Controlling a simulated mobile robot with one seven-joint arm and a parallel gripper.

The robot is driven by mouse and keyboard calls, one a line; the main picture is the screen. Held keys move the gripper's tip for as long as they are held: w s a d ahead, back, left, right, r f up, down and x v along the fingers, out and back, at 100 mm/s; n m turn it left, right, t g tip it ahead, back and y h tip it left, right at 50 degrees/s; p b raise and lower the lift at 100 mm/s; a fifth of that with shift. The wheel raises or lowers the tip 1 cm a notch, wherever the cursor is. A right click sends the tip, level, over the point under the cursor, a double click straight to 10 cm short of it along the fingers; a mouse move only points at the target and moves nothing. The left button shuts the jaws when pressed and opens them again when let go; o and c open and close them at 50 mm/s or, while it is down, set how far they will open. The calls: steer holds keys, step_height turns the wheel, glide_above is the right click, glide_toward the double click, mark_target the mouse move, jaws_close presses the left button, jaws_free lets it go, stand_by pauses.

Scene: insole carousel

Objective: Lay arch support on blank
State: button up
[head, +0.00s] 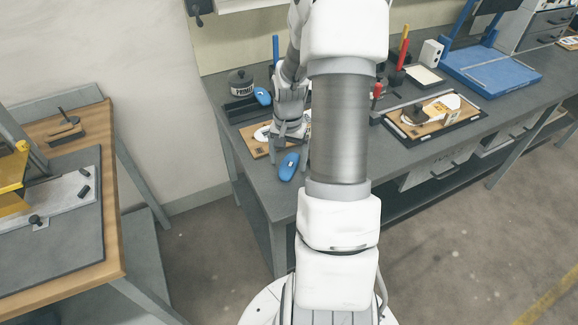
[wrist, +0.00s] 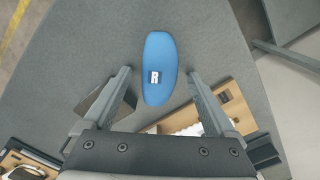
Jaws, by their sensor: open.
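A blue arch support (head: 289,167) marked with a white R lies on the grey bench near its front left edge. In the wrist view the same blue support (wrist: 159,50) lies between and ahead of my fingertips. My gripper (wrist: 160,76) is open, one finger on each side of the support's near part, with gaps on both sides. In the head view my gripper (head: 289,142) is just behind the support. A wooden board (head: 251,139) with a white blank (head: 261,134) lies behind, partly hidden by my gripper. A second blue support (head: 263,96) lies farther back.
A dark pot (head: 241,82) stands at the back left of the bench. Another board with a blank (head: 440,107) lies to the right, beyond my arm. A blue-framed device (head: 490,70) is farther right. A separate wood-edged table (head: 112,200) stands at left.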

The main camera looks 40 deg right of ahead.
mark_target(288, 164)
jaws_close()
stand_by(0.5)
steer(key=shift+r, duration=0.6)
step_height(288, 164, up, 3)
steer(key=s+d+r, duration=0.1)
steer(key=s+r, duration=0.2)
steer(key=s, duration=0.2)
steer(key=s+r+p, duration=0.1)
steer(key=s+r, duration=0.2)
steer(key=s, duration=0.3)
steer(key=shift+s+d+r, duration=0.3)
steer(key=shift+d+r, duration=0.05)
steer(key=shift+d, duration=0.05)
steer(key=shift+w, duration=0.1)
